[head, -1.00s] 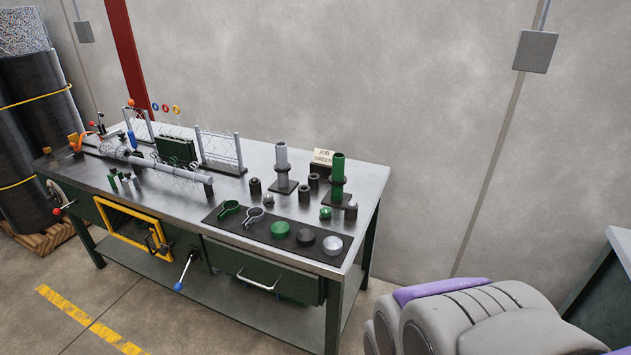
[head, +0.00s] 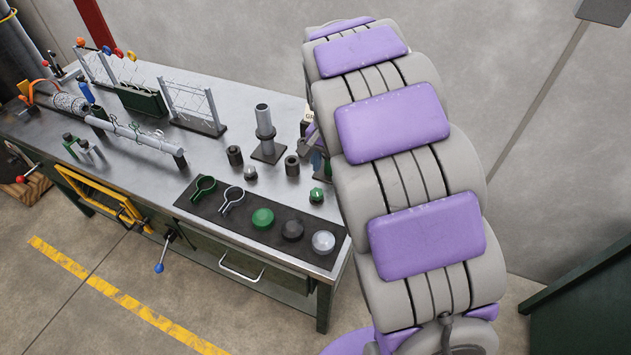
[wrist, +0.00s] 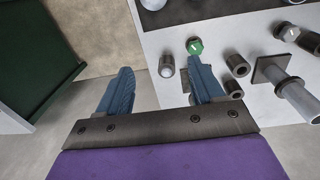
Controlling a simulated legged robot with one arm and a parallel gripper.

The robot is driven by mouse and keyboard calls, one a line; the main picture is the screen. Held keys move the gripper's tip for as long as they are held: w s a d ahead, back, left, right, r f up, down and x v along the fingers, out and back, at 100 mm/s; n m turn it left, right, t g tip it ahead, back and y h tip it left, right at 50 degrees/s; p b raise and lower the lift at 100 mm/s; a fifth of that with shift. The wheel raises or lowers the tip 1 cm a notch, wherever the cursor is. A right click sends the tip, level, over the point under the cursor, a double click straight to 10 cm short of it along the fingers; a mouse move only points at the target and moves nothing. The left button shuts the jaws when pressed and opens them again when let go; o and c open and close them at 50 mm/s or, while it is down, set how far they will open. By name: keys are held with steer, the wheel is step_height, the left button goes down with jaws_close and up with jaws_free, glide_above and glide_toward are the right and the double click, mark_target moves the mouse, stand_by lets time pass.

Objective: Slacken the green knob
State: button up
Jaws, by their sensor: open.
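The green knob (head: 317,195) is small and rounded with a white mark. It stands on the bench top near its right end, just left of my arm in the head view. In the wrist view, the green knob (wrist: 194,46) is at upper centre, just beyond the tip of the right-hand finger. My gripper (wrist: 160,84) is open, its two blue fingers wide apart with nothing between them. It appears above the bench edge and is apart from the knob.
A grey-topped piece (wrist: 167,66) and dark collars (wrist: 236,64) stand close to the knob. A grey post (head: 264,124) stands behind. A dark mat (head: 182,200) holds clamps and discs, including a green disc (head: 262,218). A dark green cabinet (wrist: 35,60) is off the bench.

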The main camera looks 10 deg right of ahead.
steer(key=m+p, duration=0.1)
steer(key=p, duration=0.1)
glide_above(317, 191)
step_height(317, 191, down, 3)
steer(key=shift+m, duration=0.3)
step_height(317, 191, down, 17)
steer(key=shift+w+f+b, duration=0.1)
steer(key=shift+b, duration=1.15)
steer(key=shift+a+f, duration=0.25)
steer(key=shift+f, duration=0.1)
steer(key=shift+d, duration=0.15)
steer(key=shift+d, duration=0.15)
steer(key=shift+c, duration=1.2)
steer(key=c, duration=0.8)
